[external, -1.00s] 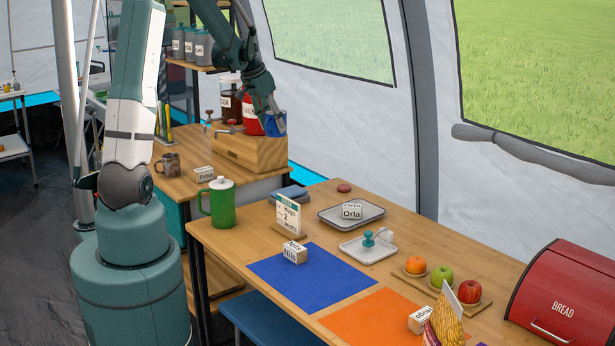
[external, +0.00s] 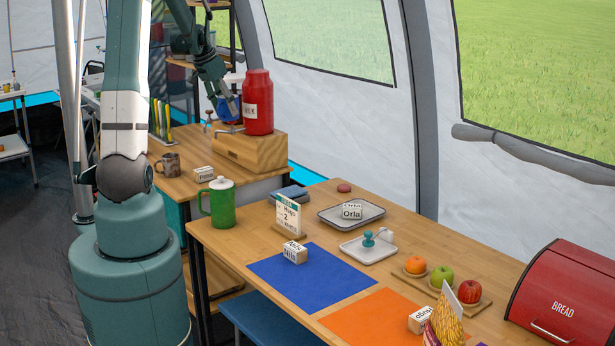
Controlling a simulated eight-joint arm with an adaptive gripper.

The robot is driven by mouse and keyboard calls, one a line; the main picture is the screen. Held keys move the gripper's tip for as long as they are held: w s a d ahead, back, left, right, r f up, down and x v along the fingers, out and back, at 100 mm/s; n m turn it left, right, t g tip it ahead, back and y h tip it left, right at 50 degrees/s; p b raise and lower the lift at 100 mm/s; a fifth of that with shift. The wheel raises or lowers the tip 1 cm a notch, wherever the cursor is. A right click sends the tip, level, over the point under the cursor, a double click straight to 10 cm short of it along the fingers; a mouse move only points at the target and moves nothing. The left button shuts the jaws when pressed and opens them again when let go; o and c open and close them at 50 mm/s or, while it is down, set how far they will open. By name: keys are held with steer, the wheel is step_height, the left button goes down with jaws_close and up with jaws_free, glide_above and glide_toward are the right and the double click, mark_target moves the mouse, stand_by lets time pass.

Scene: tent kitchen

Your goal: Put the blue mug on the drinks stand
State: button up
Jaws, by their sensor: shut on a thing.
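The blue mug (external: 226,110) is in my gripper (external: 224,98), whose fingers are shut on it. My gripper reaches down from the upper left and holds the mug left of the red dispenser (external: 258,103), over the left part of the wooden drinks stand (external: 259,151). The mug is partly covered by my fingers. I cannot tell whether its base touches the stand. The red dispenser stands upright on the stand, with a tap at its lower left.
A brown mug (external: 168,164) and a name block (external: 204,174) sit on the counter by the stand. A green lidded mug (external: 222,203), a menu sign (external: 288,217) and a blue mat (external: 312,277) are on the front table. Jars on a shelf stand behind.

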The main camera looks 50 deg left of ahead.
steer(key=s+a+f+m+h, duration=0.1)
steer(key=s+a+f+m, duration=0.2)
steer(key=s+a, duration=0.7)
steer(key=s+a+f+m+h, duration=0.1)
steer(key=s+a+f+m, duration=0.2)
steer(key=s+a+f, duration=0.5)
steer(key=shift+s+a+g+b, duration=0.4)
steer(key=shift+s+a, duration=0.7)
steer(key=shift+a, duration=3.45)
steer(key=shift+f, duration=0.1)
steer(key=shift+f+b, duration=0.4)
steer(key=shift+f, duration=2.7)
steer(key=shift+f, duration=1.9)
steer(key=shift+f+b, duration=0.15)
steer(key=shift+b, duration=0.2)
